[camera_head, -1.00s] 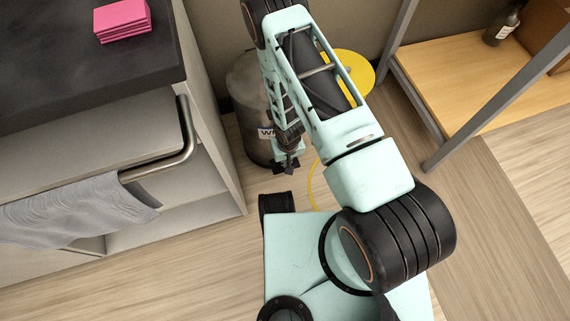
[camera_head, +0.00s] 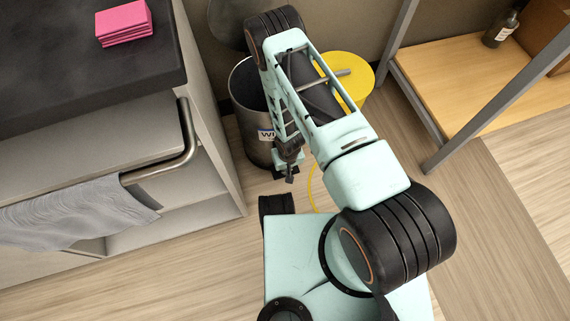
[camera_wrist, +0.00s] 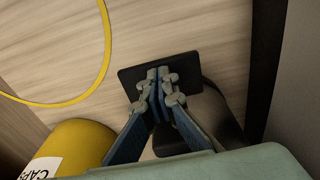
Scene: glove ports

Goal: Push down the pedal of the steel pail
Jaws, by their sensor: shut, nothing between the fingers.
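The steel pail (camera_head: 247,115) stands on the floor beside the cabinet in the head view, with a label low on its front. Its round grey lid (camera_head: 227,24) is raised at the back and the dark inside shows. My gripper (camera_head: 290,178) points down at the foot of the pail. In the wrist view the black pedal (camera_wrist: 186,66) is a flat plate under my shut, empty fingertips (camera_wrist: 158,82). The fingertips appear to be pressing on it. My arm hides part of the pail in the head view.
A yellow container (camera_head: 358,77) stands to the right of the pail; the wrist view shows its labelled side (camera_wrist: 78,148). A thin yellow hose (camera_wrist: 104,55) lies on the floor. The cabinet (camera_head: 215,150) is close on the left, a shelf frame (camera_head: 437,150) on the right.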

